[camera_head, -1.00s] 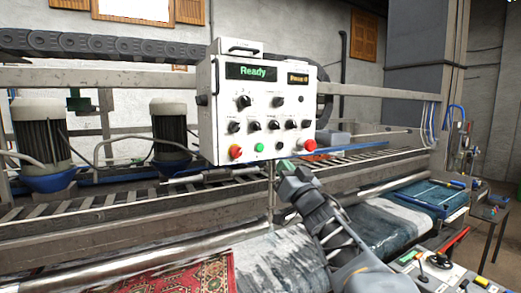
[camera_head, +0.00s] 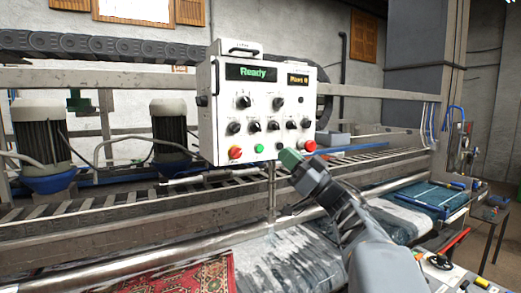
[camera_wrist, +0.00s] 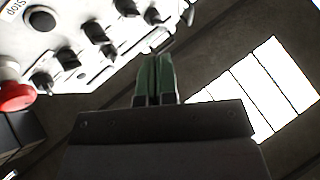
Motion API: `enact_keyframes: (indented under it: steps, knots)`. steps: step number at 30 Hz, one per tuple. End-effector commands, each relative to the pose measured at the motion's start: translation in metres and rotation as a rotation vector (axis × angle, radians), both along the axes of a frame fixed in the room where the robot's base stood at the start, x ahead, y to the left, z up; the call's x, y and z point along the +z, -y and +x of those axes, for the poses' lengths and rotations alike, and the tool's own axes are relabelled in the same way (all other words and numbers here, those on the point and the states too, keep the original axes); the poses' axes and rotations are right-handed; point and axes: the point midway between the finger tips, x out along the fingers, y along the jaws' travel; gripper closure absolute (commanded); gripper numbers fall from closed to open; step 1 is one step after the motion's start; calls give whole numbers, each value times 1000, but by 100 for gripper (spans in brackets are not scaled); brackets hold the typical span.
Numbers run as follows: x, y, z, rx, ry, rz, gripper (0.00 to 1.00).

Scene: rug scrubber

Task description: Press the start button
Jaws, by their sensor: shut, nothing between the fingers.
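The white control panel (camera_head: 262,110) hangs above the machine bed, its display reading "Ready". A red button (camera_head: 309,146) is at the row's right end. My gripper (camera_head: 290,158), with green fingertips, is shut and empty, just below the dark and red buttons, right of the green one. In the wrist view the shut fingers (camera_wrist: 155,78) point past the panel (camera_wrist: 75,30), and a red button (camera_wrist: 15,96) shows at left. The green button is not visible there.
The metal frame and rollers (camera_head: 120,218) of the machine run below the panel, with a red patterned rug (camera_head: 195,275) at the front. Two motors (camera_head: 170,128) stand behind at left. A blue tray (camera_head: 425,194) is at right.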

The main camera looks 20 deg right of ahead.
Motion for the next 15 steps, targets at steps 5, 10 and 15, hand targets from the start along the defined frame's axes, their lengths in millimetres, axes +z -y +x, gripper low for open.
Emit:
enact_keyframes:
  steps: [5, 10, 15]
  knots:
    - [2, -1, 14, 1, -2, 2, 100]
    - [3, -4, 35, 2, -2, 1, 100]
    - [3, -7, 55, 1, -1, 1, 100]
